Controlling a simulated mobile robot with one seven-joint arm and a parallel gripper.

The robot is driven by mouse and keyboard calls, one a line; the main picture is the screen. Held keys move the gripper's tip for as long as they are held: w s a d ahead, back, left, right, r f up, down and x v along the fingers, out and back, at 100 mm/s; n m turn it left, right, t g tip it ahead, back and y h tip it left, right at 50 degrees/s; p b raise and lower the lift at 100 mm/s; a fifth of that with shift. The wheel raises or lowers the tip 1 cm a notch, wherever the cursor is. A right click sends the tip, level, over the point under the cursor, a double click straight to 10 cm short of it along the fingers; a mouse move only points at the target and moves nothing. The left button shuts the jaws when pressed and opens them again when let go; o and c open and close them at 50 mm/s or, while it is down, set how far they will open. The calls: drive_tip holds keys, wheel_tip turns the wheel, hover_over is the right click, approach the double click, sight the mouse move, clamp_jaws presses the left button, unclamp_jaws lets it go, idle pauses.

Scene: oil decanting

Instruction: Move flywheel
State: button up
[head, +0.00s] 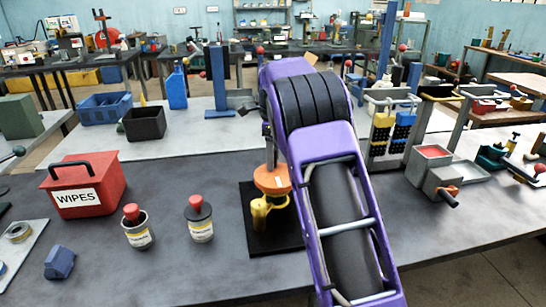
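An orange round disc (272,179), which may be the flywheel, sits above a yellow part (266,208) over a black square base (256,238) on the dark table. I cannot tell for certain that it is the flywheel. My purple arm crosses the middle of the view and hides the right side of the disc and base. A thin grey upright part shows just above the disc, beside my arm. My gripper's fingers do not show, and I cannot see whether they touch the disc.
On the dark table (180,275) stand a red WIPES box (85,187), two labelled cans with red tops (137,228) (200,220) and a blue block (60,263). A grey device with a handle (436,178) stands right of my arm. The table's front middle is clear.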

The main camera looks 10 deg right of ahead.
clamp_jaws()
drive_tip(key=shift+a+r+p, duration=0.1)
drive_tip(key=shift+p, duration=0.2)
